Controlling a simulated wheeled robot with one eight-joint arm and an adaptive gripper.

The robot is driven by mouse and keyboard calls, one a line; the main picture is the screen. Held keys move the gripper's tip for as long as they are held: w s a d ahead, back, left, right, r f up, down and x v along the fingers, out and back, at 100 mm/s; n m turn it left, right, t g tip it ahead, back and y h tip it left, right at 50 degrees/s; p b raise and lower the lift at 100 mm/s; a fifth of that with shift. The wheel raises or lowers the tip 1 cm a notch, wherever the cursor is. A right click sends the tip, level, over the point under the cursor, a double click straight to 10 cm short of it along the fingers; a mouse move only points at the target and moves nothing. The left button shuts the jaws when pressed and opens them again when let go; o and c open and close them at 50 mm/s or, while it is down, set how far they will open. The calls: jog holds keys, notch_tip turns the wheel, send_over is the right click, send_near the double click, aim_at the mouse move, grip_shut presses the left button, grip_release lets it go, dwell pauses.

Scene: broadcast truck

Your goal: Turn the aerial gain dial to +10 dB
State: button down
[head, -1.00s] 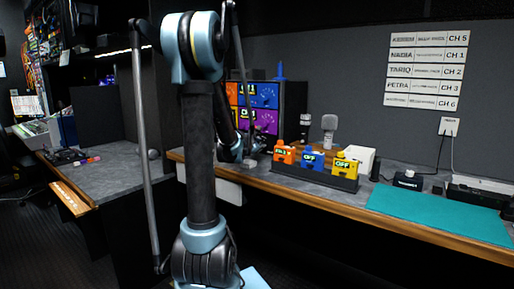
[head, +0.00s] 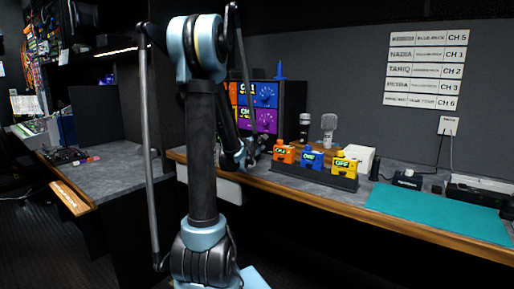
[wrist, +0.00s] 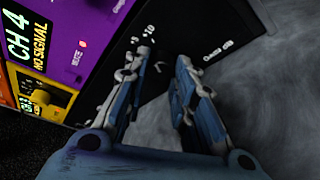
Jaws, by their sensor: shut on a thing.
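My gripper (wrist: 163,68) is in the wrist view, its two blue-padded fingers on either side of a dark knob, the gain dial (wrist: 161,75), which barely stands out from the black panel (wrist: 185,22). It is shut on the dial. White scale marks, including 5 and 10, show by the left fingertip, and a small label is to the right. The dial's pointer position cannot be read clearly. In the head view my gripper (head: 254,148) is at the lower front of the rack unit (head: 294,100), and the dial is hidden there.
The unit's purple CH 4 panel (wrist: 60,28) and yellow panel (wrist: 48,98) are left of the fingers. In the head view orange (head: 284,154), blue (head: 312,159) and yellow packs (head: 344,165) stand close to the right. A teal mat (head: 440,214) lies further right.

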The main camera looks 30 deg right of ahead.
jog(key=shift+w+a, duration=0.1)
jog(key=c, duration=1.3)
grip_release()
jog(key=shift+c, duration=0.2)
jog(key=shift+v, duration=5.9)
jog(key=shift+a, duration=0.1)
